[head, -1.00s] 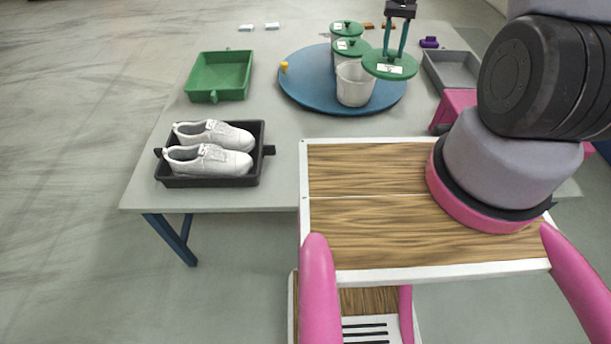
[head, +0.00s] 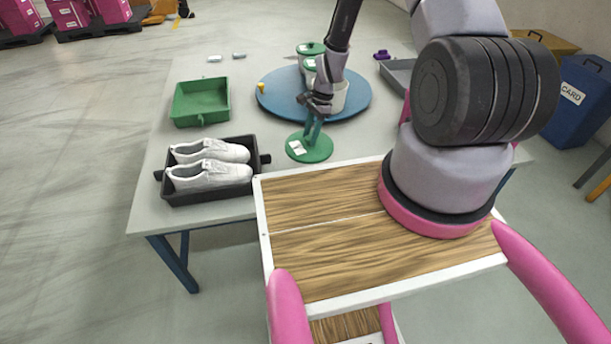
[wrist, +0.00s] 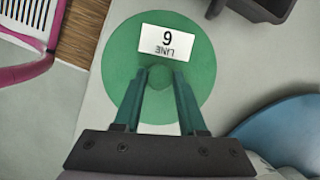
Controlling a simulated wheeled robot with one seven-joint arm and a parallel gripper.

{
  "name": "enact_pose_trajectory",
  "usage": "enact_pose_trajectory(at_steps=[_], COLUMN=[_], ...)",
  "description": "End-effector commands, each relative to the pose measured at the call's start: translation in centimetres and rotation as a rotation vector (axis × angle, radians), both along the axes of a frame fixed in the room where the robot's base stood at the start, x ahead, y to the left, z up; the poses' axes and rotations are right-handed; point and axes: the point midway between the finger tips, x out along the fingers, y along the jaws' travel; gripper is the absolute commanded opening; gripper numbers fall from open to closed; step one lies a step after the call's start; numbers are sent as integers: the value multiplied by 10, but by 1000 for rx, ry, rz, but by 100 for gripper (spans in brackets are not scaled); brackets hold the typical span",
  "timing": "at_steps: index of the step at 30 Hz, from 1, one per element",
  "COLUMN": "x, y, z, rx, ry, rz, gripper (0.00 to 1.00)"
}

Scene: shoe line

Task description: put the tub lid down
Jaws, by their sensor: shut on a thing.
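The green round tub lid (head: 318,153) is at the table's near part, right of the black shoe tray. In the wrist view the lid (wrist: 205,75) carries a white label reading LINE 6. My gripper (head: 313,133) is above the lid, with its green fingers shut on the lid's knob; it also shows in the wrist view (wrist: 160,80). The lid looks level and at or very near the tabletop; I cannot tell if it touches. The open white tub (head: 340,98) stands on the blue turntable (head: 272,103), partly hidden by my arm.
Two other tubs with green lids (head: 311,48) stand on the turntable. A black tray (head: 180,198) holds white shoes. A green tray (head: 202,120) is at left and a grey tray (head: 397,82) at right. Bare grey table (head: 240,115) lies between trays and turntable.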

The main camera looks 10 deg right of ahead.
Motion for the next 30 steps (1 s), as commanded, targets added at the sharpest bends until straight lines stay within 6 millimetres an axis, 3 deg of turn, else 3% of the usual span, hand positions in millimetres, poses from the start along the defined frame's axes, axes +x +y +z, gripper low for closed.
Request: enact_pose_trajectory(at_steps=[3,7,13,20,27,30], x=[-5,-7,-7,-6,-7,-6], y=[3,5,5,5,5,4], z=[-19,-35,-72,-90,-124,-126], rx=[-5,-7,-8,-8,-8,-8], ry=[11,16,16,13,14,13], rz=[-145,-211,-216,-216,-215,-214], gripper=[0,0,0,0,0,0])
